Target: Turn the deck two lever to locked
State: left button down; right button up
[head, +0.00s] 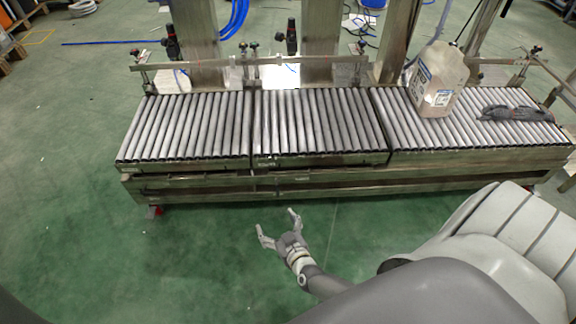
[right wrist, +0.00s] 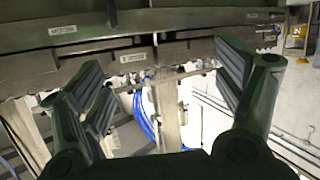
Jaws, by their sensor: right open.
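A roller conveyor (head: 260,182) in three sections crosses the head view. No part of it shows clearly as the deck two lever, and no locked marking can be read. My right gripper (head: 278,222) is open and empty, in front of the conveyor's near side and apart from it in the picture. In the right wrist view my open right gripper (right wrist: 162,75) has its two dark fingers wide apart, with a metal rail (right wrist: 190,52) bearing small labels beyond them. Nothing is between the fingers. My left gripper is not in view.
A translucent jug (head: 437,80) stands on the right section, with a dark grey tool-like object (head: 510,113) lying beside it. Black-handled fittings (head: 292,37) stand behind the rollers. Blue hose (head: 235,18) lies beyond. The green floor (head: 70,220) is clear at left front.

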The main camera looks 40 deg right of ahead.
jog(key=s+a+r+n+g+y+p, duration=0.1)
jog(key=s+a+r+g+y+p, duration=0.1)
jog(key=s+p, duration=0.8)
jog(key=a+g+p, duration=0.1)
jog(key=g+p, duration=0.1)
jog(key=p, duration=0.1)
jog(key=shift+s+r+n+y, duration=0.15)
jog(key=shift+s+n+y, duration=0.15)
jog(key=shift+n, duration=0.1)
